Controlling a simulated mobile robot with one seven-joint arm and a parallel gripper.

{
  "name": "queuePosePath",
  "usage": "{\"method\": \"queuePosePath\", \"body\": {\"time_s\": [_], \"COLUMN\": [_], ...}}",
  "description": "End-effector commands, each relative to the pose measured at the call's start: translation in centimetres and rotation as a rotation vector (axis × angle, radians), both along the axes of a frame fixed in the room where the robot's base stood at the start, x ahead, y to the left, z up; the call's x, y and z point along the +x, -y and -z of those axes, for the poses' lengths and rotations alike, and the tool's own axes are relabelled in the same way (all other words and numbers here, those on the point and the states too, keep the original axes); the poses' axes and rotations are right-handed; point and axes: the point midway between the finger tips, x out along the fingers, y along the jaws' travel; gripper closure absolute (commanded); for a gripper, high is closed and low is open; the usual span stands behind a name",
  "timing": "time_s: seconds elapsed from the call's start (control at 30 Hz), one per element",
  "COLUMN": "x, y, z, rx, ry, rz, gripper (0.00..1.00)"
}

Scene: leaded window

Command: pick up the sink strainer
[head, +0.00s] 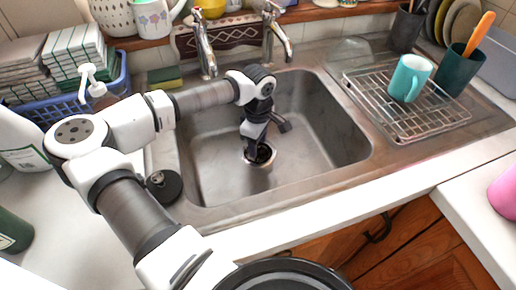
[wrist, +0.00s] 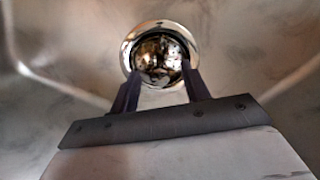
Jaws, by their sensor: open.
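The sink strainer (head: 264,154) sits at the drain in the floor of the metal sink (head: 335,135). In the wrist view the strainer (wrist: 160,53) is a shiny round metal piece with dark patches inside a bright ring. My gripper (head: 257,148) points down into the sink, right over the drain. In the wrist view my gripper (wrist: 162,74) is open, with its two dark fingers apart at the near left and right of the strainer. I cannot tell whether the fingertips touch it. My gripper partly hides the strainer in the head view.
Two taps (head: 204,50) stand behind the sink. A wire rack (head: 405,105) with a teal mug (head: 408,78) is at the right. A black round plug-like piece (head: 164,186) lies at the left rim. A blue basket (head: 60,108) is at the left. The sink is otherwise empty.

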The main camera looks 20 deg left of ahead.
Motion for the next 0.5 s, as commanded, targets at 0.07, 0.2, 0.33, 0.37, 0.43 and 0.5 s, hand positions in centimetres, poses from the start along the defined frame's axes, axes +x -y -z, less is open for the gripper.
{"method": "queuePosePath", "body": {"time_s": [0.07,0.2,0.33,0.37,0.43,0.5], "x": [0.0,0.01,0.01,0.01,0.01,0.02], "y": [0.05,0.03,0.03,0.03,0.03,0.02], "z": [0.68,1.07,1.06,1.06,1.05,1.04], "rx": [-0.001,0.001,0.001,0.001,0.001,0.001], "ry": [-0.001,0.0,0.0,0.0,0.0,0.0], "rz": [0.001,0.001,0.001,0.001,0.001,0.001], "gripper": [0.53,0.53,0.53,0.57,0.67,0.76]}}
